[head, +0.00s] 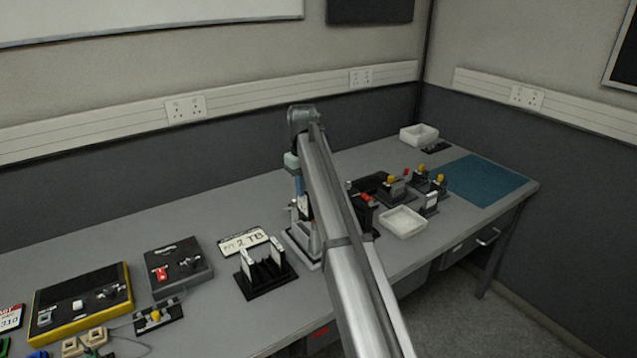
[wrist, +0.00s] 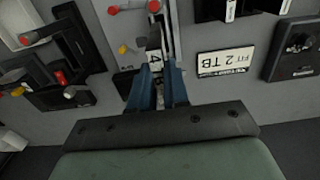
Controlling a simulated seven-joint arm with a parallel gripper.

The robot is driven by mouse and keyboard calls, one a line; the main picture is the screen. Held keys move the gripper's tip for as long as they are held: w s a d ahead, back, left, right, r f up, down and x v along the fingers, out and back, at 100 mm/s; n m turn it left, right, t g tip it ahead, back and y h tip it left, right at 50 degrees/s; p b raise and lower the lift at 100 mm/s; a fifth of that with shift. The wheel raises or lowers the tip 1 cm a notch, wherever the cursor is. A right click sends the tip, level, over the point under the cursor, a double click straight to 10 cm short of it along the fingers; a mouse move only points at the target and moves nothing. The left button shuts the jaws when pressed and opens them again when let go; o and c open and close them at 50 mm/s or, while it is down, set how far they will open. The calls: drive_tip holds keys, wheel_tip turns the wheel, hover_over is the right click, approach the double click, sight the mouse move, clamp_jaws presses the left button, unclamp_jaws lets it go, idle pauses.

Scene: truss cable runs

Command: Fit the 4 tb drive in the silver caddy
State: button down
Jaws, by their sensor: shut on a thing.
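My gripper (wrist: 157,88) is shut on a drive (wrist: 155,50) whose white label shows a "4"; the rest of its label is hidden. In the head view the drive (head: 304,208) hangs under my gripper (head: 299,192). A pale silver-grey fixture (wrist: 135,26) lies beyond and below the drive; it may be the silver caddy. It also shows under my gripper in the head view (head: 298,240), partly hidden by my arm. I cannot tell whether the drive touches it.
A card (head: 243,242) reads "FIT 2 TB", unlike the task's words. A black rack (head: 266,283) holds white-labelled drives. Black units with red and yellow knobs (head: 394,188) and a white tray (head: 404,222) stand right. A blue mat (head: 485,181) lies clear at the far right.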

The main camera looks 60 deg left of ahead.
hover_over(304, 216)
drive_tip(key=shift+w+a+f, duration=0.15)
drive_tip(key=shift+a+f, duration=0.05)
drive_tip(key=shift+f, duration=0.9)
drive_tip(key=shift+w+a+f, duration=0.1)
drive_tip(key=shift+a+f, duration=0.05)
drive_tip(key=shift+f, duration=0.9)
drive_tip(key=shift+f, duration=0.75)
drive_tip(key=shift+f, duration=0.35)
drive_tip(key=shift+f, duration=0.65)
idle(0.4)
drive_tip(key=shift+f, duration=0.65)
drive_tip(key=shift+f, duration=0.3)
idle(0.3)
drive_tip(key=shift+f, duration=0.35)
drive_tip(key=shift+f, duration=0.1)
